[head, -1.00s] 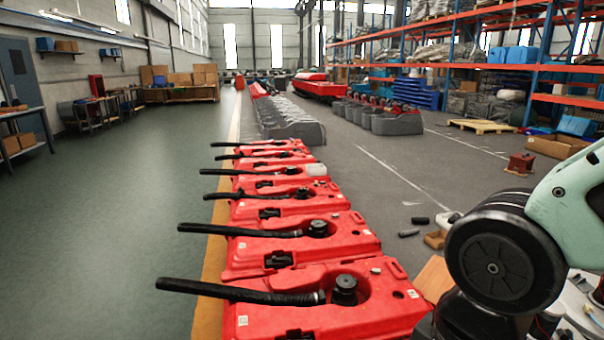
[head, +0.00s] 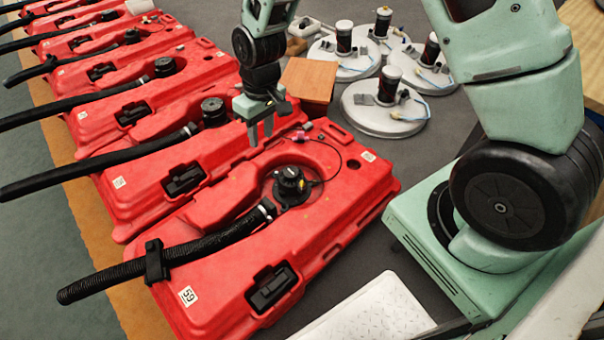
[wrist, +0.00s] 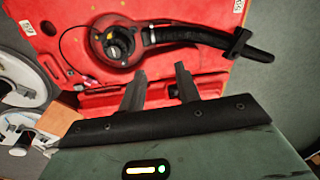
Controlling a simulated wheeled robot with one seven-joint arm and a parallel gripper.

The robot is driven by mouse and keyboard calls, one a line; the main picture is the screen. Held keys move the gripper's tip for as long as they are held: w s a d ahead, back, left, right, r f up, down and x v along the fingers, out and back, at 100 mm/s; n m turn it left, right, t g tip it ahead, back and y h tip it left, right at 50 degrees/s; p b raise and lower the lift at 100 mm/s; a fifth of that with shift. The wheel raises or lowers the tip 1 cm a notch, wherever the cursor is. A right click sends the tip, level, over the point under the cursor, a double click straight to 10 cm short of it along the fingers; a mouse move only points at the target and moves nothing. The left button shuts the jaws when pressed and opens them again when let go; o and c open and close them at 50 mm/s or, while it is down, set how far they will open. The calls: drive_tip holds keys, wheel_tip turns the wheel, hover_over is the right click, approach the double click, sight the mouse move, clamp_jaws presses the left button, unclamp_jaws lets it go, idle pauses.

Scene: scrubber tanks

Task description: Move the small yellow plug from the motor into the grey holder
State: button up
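The black round motor (head: 291,185) sits in a recess of the nearest red tank, with a thin dark cable looping from it towards the tank's far edge. In the wrist view the motor (wrist: 118,42) shows a tiny yellowish spot at its rim; I cannot tell whether this is the plug. A small pink and grey piece (head: 302,136) sits near the tank's far edge; I cannot tell whether it is the grey holder. My gripper (head: 261,132) hangs above the tank's far left part, fingers down, open and empty. Its two fingers (wrist: 160,72) are apart in the wrist view.
A ribbed black hose (head: 170,255) runs from the motor across the tank. More red tanks (head: 150,135) stand in a row behind. A white plate (head: 372,312) lies in front.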

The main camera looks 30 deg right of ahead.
drive_tip(key=w+d+f+b, duration=0.2)
drive_tip(key=d+f, duration=0.1)
drive_tip(key=f, duration=0.3)
drive_tip(key=w+d+f+b, duration=0.1)
drive_tip(key=w+d+f, duration=0.15)
drive_tip(key=f, duration=0.45)
drive_tip(key=m+h+b, duration=0.1)
drive_tip(key=m+b, duration=0.1)
drive_tip(key=b, duration=0.1)
approach(302, 182)
wheel_tip(302, 182, down, 8)
drive_tip(key=b, duration=0.6)
drive_tip(key=shift+f+b, duration=0.25)
drive_tip(key=shift+b, duration=0.1)
clamp_jaws()
drive_tip(key=shift+r, duration=0.1)
drive_tip(key=shift+r+p, duration=2.05)
drive_tip(key=shift+r, duration=0.4)
